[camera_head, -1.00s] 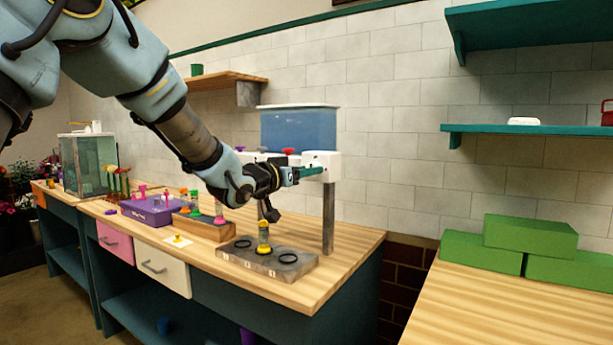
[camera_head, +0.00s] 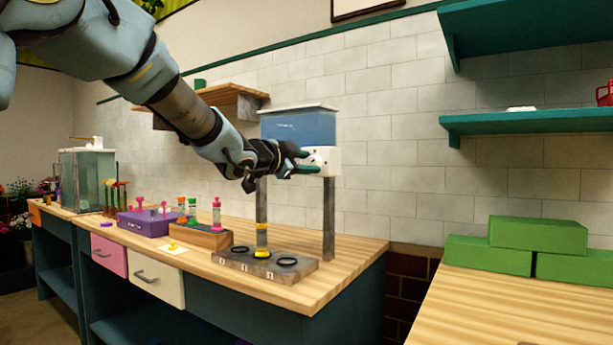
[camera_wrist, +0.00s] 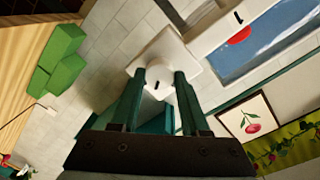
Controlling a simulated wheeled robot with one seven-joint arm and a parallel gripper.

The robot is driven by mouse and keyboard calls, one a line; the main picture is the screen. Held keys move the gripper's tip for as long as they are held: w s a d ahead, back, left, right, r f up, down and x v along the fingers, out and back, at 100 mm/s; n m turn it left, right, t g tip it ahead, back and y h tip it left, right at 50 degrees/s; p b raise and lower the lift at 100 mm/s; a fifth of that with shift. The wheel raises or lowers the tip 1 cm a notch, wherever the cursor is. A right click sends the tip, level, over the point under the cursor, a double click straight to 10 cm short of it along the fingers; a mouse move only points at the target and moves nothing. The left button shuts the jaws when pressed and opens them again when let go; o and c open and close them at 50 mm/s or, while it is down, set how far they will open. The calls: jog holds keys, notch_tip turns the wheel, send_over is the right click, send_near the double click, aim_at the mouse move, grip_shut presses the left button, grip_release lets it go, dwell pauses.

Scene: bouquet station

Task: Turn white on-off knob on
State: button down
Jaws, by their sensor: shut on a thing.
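The white on-off knob (camera_wrist: 157,71) is a round knob with a short dark mark, on a white plate (camera_wrist: 184,47) in the wrist view. My gripper (camera_wrist: 159,79) has one dark green finger on each side of the knob and is shut on it. In the head view my gripper (camera_head: 304,162) is at the right part of the white housing (camera_head: 326,160) below the blue water tank (camera_head: 297,126). The knob itself is hidden there by my fingers. Whether it stands at on or off cannot be told.
A grey stand (camera_head: 264,265) with a yellow-based vial (camera_head: 262,240) is on the wooden counter below. A wooden rack (camera_head: 200,236) and a purple box (camera_head: 146,224) stand to the left. Green blocks (camera_head: 538,233) lie on the right table. A teal shelf (camera_head: 530,122) hangs at right.

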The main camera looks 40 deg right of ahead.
jog(key=m+b, duration=0.2)
jog(key=m, duration=0.1)
jog(key=shift+f+t+b, duration=0.2)
jog(key=shift+t+b, duration=0.1)
jog(key=shift+b, duration=0.05)
jog(key=shift+r+m+b, duration=0.1)
jog(key=shift+m+b, duration=0.9)
jog(key=shift+m, duration=0.5)
jog(key=shift+s, duration=0.1)
jog(key=shift+c, duration=2)
grip_release()
jog(key=shift+r, duration=0.1)
jog(key=v, duration=1)
jog(key=shift+s+a, duration=0.15)
jog(key=shift+a, duration=0.2)
jog(key=shift+r, duration=0.15)
